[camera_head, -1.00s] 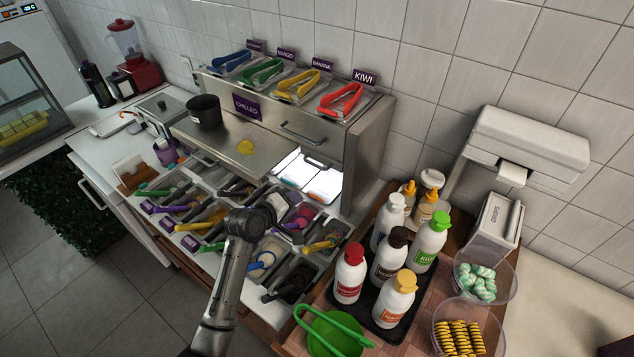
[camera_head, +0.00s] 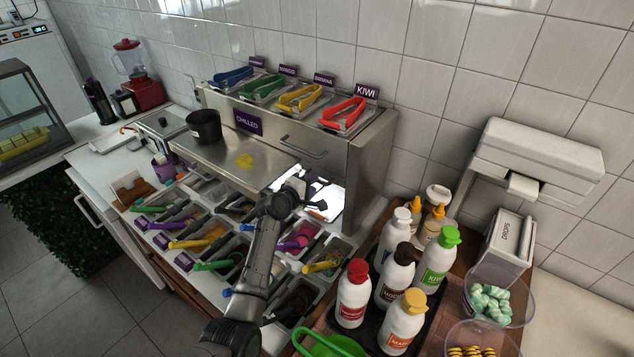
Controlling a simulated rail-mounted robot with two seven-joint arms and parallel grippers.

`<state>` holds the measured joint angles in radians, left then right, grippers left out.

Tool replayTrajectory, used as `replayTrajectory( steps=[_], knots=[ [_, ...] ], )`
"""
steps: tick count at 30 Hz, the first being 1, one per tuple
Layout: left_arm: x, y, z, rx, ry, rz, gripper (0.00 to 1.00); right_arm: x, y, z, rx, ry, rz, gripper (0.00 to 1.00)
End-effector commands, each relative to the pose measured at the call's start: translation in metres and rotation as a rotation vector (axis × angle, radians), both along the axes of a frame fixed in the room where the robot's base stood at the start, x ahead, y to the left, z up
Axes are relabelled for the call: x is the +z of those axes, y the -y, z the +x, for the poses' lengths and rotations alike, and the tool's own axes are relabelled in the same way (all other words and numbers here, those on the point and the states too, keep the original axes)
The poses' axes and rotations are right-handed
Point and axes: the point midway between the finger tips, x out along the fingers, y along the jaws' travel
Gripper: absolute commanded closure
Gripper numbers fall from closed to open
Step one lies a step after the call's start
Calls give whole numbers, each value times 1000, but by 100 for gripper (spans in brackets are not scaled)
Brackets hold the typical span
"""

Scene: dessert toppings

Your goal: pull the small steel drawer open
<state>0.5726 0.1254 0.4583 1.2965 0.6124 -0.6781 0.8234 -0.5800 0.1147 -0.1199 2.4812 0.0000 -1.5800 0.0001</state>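The steel cabinet marked "CHILLED" has a steel front with a bar handle (camera_head: 304,153) below the tong rack. A brightly lit white area (camera_head: 325,197) lies under this front at its right side. My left gripper (camera_head: 314,194) is in front of the lit area, below and slightly right of the bar handle and apart from it. My arm and gripper hide the lower handle seen earlier. The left fingers are dark and small, and I cannot tell how far apart they are. My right gripper is not in view.
A steel shelf (camera_head: 235,158) with a black pot (camera_head: 203,126) is left of my gripper. Topping bins with coloured handles lie below. Sauce bottles (camera_head: 352,295) stand close on the right, with a clear bowl (camera_head: 503,289) beyond.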

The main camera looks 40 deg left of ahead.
Motion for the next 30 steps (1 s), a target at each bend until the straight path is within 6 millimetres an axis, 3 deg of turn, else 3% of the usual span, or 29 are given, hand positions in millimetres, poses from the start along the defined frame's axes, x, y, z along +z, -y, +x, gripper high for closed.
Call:
replayTrajectory(
  steps=[9,24,30],
  knots=[
    [-7,-1,29,0,-1,1,64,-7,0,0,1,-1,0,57],
    [-7,-1,35,0,0,2,64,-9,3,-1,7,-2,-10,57],
    [-7,-1,35,0,-1,2,82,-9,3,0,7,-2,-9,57]
  ],
)
